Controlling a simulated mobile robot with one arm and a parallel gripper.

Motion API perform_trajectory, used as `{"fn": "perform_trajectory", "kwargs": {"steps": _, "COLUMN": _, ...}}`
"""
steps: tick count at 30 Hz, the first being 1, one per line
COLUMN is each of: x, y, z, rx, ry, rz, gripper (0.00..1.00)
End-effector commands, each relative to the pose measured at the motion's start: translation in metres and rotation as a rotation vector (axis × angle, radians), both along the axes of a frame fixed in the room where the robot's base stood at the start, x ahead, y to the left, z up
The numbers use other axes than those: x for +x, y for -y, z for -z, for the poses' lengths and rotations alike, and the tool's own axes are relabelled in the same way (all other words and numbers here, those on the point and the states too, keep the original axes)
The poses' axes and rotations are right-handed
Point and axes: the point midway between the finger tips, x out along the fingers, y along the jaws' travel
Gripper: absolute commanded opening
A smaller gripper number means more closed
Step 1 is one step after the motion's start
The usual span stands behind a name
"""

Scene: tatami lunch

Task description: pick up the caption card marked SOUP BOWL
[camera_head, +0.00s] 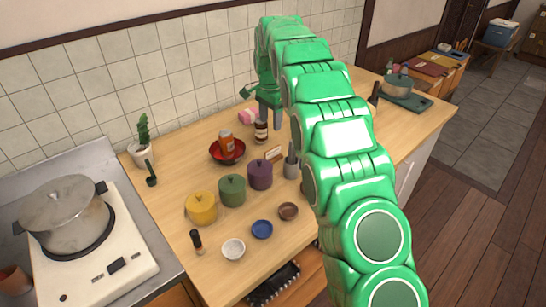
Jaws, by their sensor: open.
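A small cream caption card (273,154) in a brown frame stands on the wooden counter, behind and right of the purple pot. Its lettering is too small to read, so I cannot tell whether it says SOUP BOWL. My gripper (270,120) hangs from my green arm above the back of the counter, behind the card and apart from it. It is open, with nothing seen between its fingers; part of it is hard to make out.
A red bowl (228,158) holding an orange-brown item is left of the card. A purple pot (260,175) and grey utensil holder (291,162) flank the card closely. My arm hides the counter to the right.

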Motion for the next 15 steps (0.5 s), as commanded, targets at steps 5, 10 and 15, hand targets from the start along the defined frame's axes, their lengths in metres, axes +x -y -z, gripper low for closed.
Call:
{"fn": "perform_trajectory", "kwargs": {"steps": 5, "x": -0.002, "y": 0.000, "z": 0.053, "rx": -0.002, "ry": -0.005, "rz": 0.000, "gripper": 0.62}}
{"fn": "perform_trajectory", "kwargs": {"steps": 10, "x": -0.001, "y": 0.000, "z": 0.079, "rx": -0.001, "ry": -0.002, "rz": 0.000, "gripper": 0.62}}
{"fn": "perform_trajectory", "kwargs": {"steps": 15, "x": 0.001, "y": 0.000, "z": 0.092, "rx": 0.000, "ry": 0.001, "rz": 0.000, "gripper": 0.62}}
